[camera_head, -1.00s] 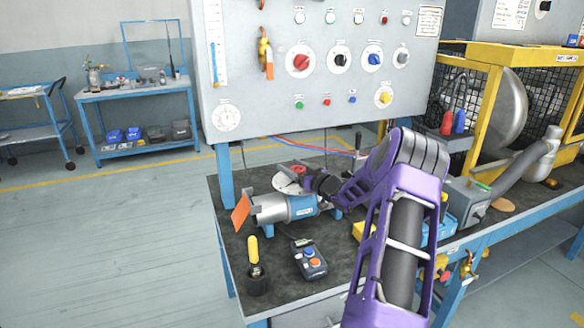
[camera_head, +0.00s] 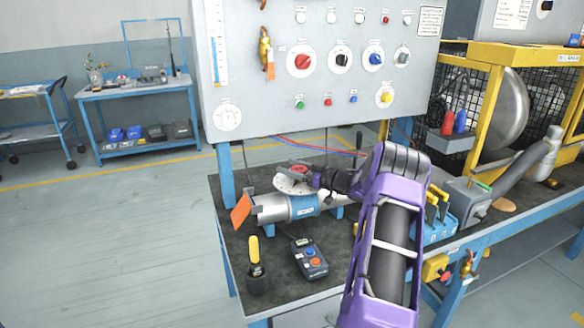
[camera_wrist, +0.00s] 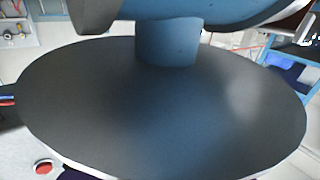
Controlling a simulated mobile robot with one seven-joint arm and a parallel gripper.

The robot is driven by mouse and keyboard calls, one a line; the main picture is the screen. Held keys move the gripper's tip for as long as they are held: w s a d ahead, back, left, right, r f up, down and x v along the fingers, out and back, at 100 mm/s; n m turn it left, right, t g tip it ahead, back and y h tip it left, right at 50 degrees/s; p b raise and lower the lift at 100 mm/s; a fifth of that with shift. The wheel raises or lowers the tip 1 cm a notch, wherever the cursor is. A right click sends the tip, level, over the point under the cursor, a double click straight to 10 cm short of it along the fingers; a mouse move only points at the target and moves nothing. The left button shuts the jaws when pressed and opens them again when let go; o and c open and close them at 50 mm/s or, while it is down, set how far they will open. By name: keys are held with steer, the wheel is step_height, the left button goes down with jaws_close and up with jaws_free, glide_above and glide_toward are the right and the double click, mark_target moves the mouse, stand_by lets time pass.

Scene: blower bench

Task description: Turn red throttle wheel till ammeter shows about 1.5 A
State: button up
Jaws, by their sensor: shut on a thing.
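The red throttle wheel (camera_head: 299,169) sits on top of the blue-grey pipe body (camera_head: 290,207), above a pale round plate (camera_head: 290,185). My gripper (camera_head: 310,177) reaches it from the right and is shut on it; the fingertips are small and partly hidden in the head view. In the wrist view a large dark disc with a blue stem fills most of the picture; I cannot tell which part it is, and the fingers do not show. A round white dial (camera_head: 227,117) is at the panel's lower left. I cannot identify the ammeter or read any value.
A handheld box with blue and orange buttons (camera_head: 310,258) and a yellow-handled tool in a black cup (camera_head: 256,268) stand at the bench front. An orange flap (camera_head: 241,212) is at the pipe's left end. A yellow cage (camera_head: 488,95) stands right. The panel (camera_head: 310,110) rises behind.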

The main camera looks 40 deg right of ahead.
steer(key=shift+s+a+n+g+y+b, duration=0.15)
steer(key=shift+n+g+y+b, duration=0.2)
steer(key=shift+n+y, duration=0.35)
steer(key=shift+w+a+n+g+y+b, duration=0.15)
steer(key=shift+n+g+y, duration=0.35)
steer(key=shift+y, duration=0.4)
steer(key=shift+s+y, duration=0.15)
steer(key=shift+y, duration=0.15)
steer(key=o, duration=1.4)
steer(key=v, duration=1.7)
steer(key=shift+s+d+r, duration=0.15)
steer(key=shift+s+r, duration=0.05)
steer(key=shift+s, duration=0.05)
